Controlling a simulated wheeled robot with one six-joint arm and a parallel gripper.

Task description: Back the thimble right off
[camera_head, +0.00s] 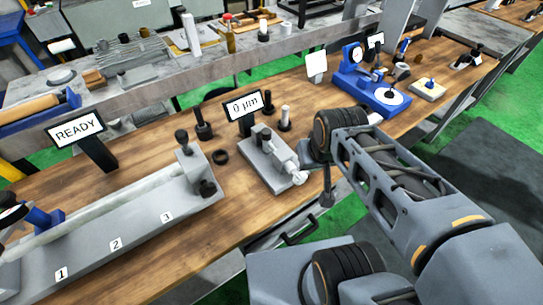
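A grey micrometer fixture (262,158) sits on the wooden bench near the middle of the view. Its silvery thimble (298,178) is at the near right end, close to the bench's front edge. A small display reading "0 µm" (243,104) stands just behind the fixture. My arm reaches in from the lower right, and its end with my gripper (326,192) hangs just right of the thimble. The gripper looks small and dark, and its fingers cannot be made out. I cannot tell whether it touches the thimble.
A long grey grinder bed (130,235) marked 1, 2, 3 lies at left, with a "READY" sign (76,130) behind it. A dark ring (220,157) and dark posts stand near the fixture. A blue gauge stand (372,92) is at back right.

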